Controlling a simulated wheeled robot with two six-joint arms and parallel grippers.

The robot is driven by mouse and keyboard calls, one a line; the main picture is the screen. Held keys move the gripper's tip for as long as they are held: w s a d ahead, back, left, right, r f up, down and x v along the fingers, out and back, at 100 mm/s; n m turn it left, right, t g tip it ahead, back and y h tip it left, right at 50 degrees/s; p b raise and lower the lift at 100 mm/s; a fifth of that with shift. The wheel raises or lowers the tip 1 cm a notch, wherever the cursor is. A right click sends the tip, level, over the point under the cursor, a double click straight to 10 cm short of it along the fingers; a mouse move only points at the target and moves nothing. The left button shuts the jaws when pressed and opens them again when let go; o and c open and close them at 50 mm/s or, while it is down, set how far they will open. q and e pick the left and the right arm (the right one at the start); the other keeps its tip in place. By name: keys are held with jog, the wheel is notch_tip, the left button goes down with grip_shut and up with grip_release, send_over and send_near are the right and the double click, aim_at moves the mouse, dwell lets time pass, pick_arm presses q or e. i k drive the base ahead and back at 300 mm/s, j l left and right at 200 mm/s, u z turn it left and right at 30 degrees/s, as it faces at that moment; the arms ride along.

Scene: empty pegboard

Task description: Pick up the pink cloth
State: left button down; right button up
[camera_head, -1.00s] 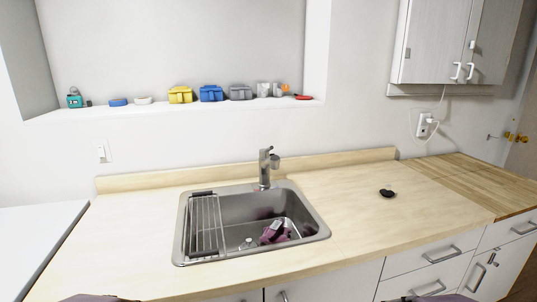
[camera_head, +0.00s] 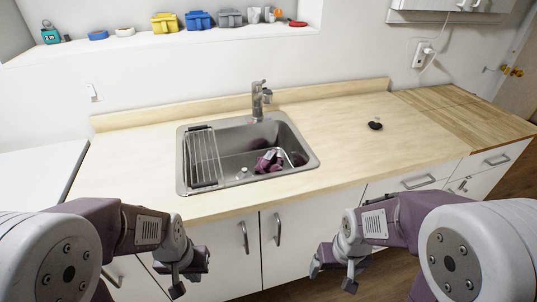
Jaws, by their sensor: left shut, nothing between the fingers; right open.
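A dark pink, crumpled thing that looks like the pink cloth (camera_head: 265,163) lies in the right part of the steel sink (camera_head: 183,183). A greyish object lies against it, too small to make out. My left gripper (camera_head: 184,281) is in front of the counter, low and left of the sink, shut and empty.
A wire rack (camera_head: 203,157) covers the sink's left side. A faucet (camera_head: 258,100) stands behind the basin. A small black object (camera_head: 375,125) lies on the counter (camera_head: 330,130) to the right. Several items line the wall ledge (camera_head: 150,48). Cabinet handles (camera_head: 278,229) stick out below.

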aim_at(270, 163)
jog(key=i+j+u, duration=0.1)
jog(key=i+u, duration=0.4)
jog(key=u, duration=0.2)
jog(key=i+u, duration=0.25)
jog(key=u, duration=0.15)
